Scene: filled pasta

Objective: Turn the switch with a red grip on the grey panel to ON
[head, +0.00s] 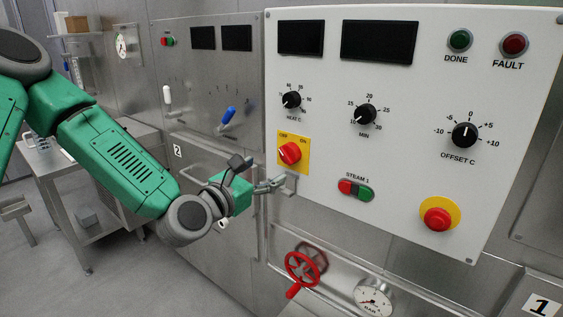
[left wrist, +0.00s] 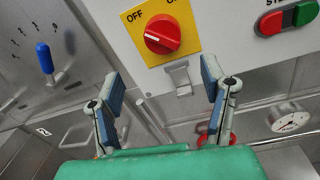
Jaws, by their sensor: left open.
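The switch with a red grip (head: 290,153) sits on a yellow plate on the grey panel (head: 400,168), marked OFF at upper left and ON at upper right. In the left wrist view the red grip (left wrist: 162,34) has a white mark that points left, towards the OFF side. My left gripper (head: 268,184) is open and empty, just below and left of the switch. In the left wrist view its two fingers (left wrist: 161,85) stand apart, with the grip ahead beyond them, not touched. My right gripper is not in view.
A small metal bracket (left wrist: 180,78) juts out below the yellow plate, close to the fingers. A red-green STEAM 1 button pair (head: 356,190) and a red stop button (head: 438,219) lie to the right. A red valve wheel (head: 302,268) and gauge (head: 373,298) are below.

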